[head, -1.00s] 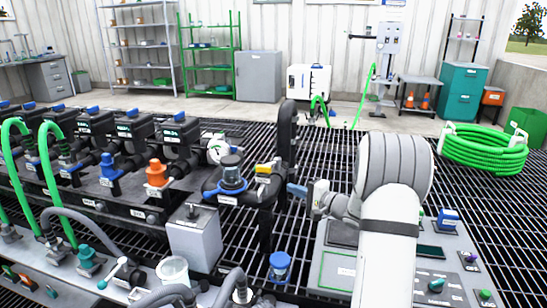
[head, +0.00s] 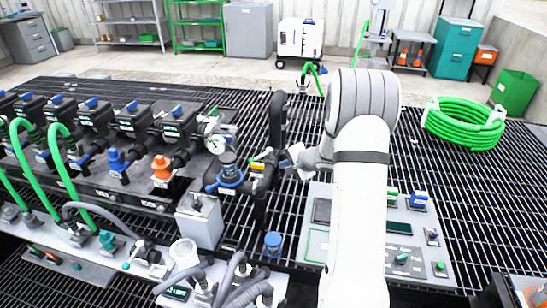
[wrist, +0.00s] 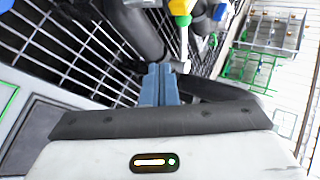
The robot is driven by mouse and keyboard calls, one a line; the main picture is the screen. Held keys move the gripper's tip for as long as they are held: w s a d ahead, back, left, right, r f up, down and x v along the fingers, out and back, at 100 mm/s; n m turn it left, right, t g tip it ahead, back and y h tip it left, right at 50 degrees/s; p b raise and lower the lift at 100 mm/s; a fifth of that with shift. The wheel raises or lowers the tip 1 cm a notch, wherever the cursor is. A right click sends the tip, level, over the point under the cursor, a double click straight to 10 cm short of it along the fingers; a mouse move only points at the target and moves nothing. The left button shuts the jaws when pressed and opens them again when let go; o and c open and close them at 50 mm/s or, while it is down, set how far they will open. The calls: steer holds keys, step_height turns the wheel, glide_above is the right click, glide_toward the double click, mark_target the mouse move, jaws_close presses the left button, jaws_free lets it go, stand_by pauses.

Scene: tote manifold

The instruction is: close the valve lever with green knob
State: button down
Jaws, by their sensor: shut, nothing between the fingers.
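In the wrist view a lever with a pale shaft (wrist: 184,48) points toward my gripper. A green piece (wrist: 183,20) sits at the shaft's upper end, with a yellow part (wrist: 180,5) directly above it. In the head view the yellow part (head: 257,165) shows small on the black pipework, beside the blue-ringed valve (head: 230,175). My gripper (wrist: 161,75) has its blue fingers together and empty. Its tips are close to the shaft's lower end; I cannot tell whether they touch it. In the head view my gripper (head: 290,158) is just right of the yellow part.
A black upright pipe (head: 277,120) rises close behind the gripper. A grey control panel (head: 415,225) lies to the right of my arm. A grey box (head: 200,220) stands at front left. A green hose coil (head: 465,122) lies on open grating at right.

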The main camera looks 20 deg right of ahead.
mark_target(261, 156)
steer(key=x, duration=0.3)
steer(key=r+p+x, duration=0.1)
steer(key=x, duration=0.3)
steer(key=w+r+p+x, duration=0.1)
steer(key=x, duration=0.3)
steer(key=shift+w+a, duration=0.15)
steer(key=shift+a, duration=0.2)
steer(key=shift+w+a+p, duration=0.25)
steer(key=shift+w+p, duration=0.1)
steer(key=shift+w, duration=0.15)
